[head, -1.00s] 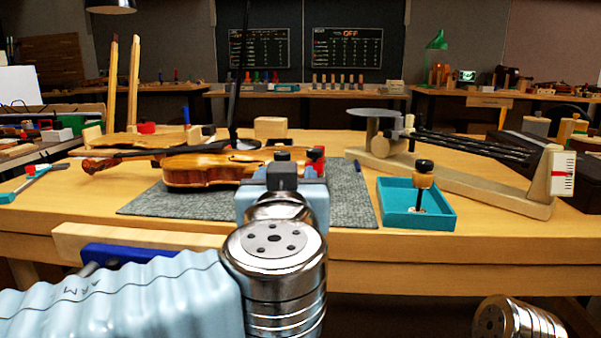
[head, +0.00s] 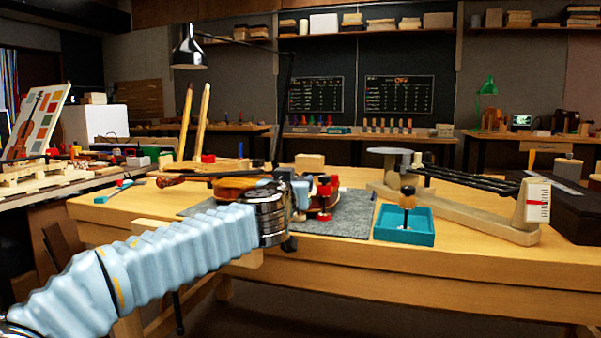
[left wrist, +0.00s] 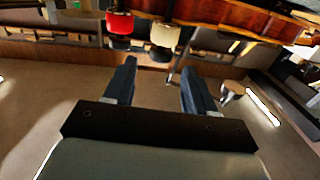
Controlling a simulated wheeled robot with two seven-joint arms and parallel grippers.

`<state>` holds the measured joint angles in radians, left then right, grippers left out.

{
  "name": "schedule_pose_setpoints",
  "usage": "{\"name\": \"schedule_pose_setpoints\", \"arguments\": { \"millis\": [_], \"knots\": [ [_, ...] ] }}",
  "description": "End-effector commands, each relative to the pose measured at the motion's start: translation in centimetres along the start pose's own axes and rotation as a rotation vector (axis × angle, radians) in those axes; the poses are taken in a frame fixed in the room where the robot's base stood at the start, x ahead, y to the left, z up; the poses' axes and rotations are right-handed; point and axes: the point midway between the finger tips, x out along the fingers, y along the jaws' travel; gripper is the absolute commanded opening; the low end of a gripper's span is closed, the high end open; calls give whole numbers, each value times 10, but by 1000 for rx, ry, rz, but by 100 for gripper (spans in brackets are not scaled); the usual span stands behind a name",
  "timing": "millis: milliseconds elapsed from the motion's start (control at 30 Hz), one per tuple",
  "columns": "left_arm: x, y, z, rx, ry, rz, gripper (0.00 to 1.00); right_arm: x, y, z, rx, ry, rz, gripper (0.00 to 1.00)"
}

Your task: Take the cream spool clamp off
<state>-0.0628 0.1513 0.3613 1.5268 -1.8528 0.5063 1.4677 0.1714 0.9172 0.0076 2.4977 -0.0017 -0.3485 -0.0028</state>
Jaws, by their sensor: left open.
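The violin (head: 233,186) lies on the grey mat (head: 352,222), partly hidden behind my left arm. In the left wrist view its brown edge (left wrist: 225,14) runs across the top. The cream spool clamp (left wrist: 165,33) hangs at that edge, with a dark pad below it. A red spool clamp (left wrist: 120,23) sits just left of it; red clamp parts (head: 325,190) also show in the head view. My left gripper (left wrist: 158,68) is open and empty, its fingertips just short of the cream spool, which lies between their lines. My right gripper is out of view.
A teal tray (head: 382,236) on the bench right of the mat holds an upright clamp with a wooden spool (head: 407,200). A wooden balance-like fixture (head: 470,215) with dark rods stands further right. The bench front between the mat and tray is clear.

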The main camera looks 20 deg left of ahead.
Motion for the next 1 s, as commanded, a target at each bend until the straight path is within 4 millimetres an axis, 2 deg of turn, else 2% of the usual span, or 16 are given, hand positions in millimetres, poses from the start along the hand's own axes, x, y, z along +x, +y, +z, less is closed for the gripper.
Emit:
{"name": "schedule_pose_setpoints", "arguments": {
  "millis": [100,300,667,767,1000],
  "knots": [
    [26,0,-3,-1,-2,-1,55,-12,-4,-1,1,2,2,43],
    [52,0,-2,-1,-1,0,55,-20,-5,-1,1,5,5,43],
    [58,0,0,-1,0,0,55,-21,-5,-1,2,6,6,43],
    [58,0,0,-1,0,0,43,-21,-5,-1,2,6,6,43],
    [58,0,0,-1,0,0,6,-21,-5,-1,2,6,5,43]
  ]
}}
